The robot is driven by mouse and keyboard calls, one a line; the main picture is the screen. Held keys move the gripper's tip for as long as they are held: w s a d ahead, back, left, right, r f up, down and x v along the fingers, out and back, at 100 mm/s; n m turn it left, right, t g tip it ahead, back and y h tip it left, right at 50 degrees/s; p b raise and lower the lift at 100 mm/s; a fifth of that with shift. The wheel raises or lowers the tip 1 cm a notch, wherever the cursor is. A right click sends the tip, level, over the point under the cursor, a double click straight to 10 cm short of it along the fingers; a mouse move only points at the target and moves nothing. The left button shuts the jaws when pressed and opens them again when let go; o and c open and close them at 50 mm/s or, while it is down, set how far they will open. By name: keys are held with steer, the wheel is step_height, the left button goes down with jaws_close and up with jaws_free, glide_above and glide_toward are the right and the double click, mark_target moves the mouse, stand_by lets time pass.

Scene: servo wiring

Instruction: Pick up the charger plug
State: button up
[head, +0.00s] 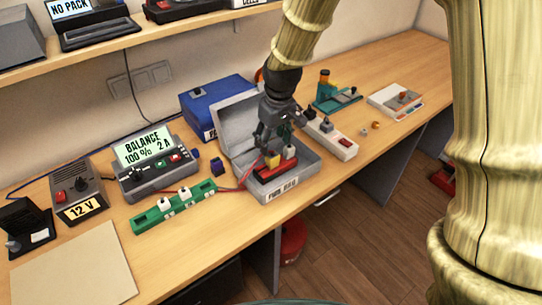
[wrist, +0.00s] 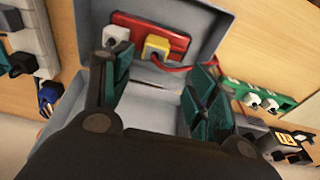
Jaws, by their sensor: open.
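A grey metal box (head: 285,190) stands open on the bench, its lid tilted back. A red pack (head: 275,172) lies in it and also shows in the wrist view (wrist: 180,44). A yellow plug (wrist: 157,46) and a grey-white plug (wrist: 116,36) sit on the pack. A red lead runs from the yellow plug over the box rim toward the charger, so it looks like the charger plug. My gripper (wrist: 163,78) is open, with its green-padded fingers apart over the box. Nothing is between them. In the head view my gripper (head: 272,138) partly hides the pack.
The charger (head: 158,178) with a lit display is left of the box. A green power strip (head: 174,207) with white plugs lies in front of it. A white strip (head: 332,138) is to the right. A blue box (head: 215,105) stands behind. The box lid rises close to my gripper.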

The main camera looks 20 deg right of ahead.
mark_target(273, 155)
steer(key=f, duration=0.2)
steer(key=shift+w+f, duration=0.3)
steer(key=shift+f, duration=0.05)
steer(key=shift+s+f+p, duration=0.1)
steer(key=shift+f+p, duration=0.15)
steer(key=shift+p, duration=0.1)
steer(key=shift+w+d+f+p, duration=0.15)
steer(key=shift+f+p, duration=0.25)
steer(key=shift+f, duration=0.3)
steer(key=shift+w+d+f+p, duration=0.15)
steer(key=shift+f+p, duration=0.25)
steer(key=shift+f, duration=0.25)
steer(key=shift+w+a+f+p, duration=0.15)
steer(key=shift+f+p, duration=0.15)
steer(key=shift+f, duration=0.9)
steer(key=c, duration=1.1)
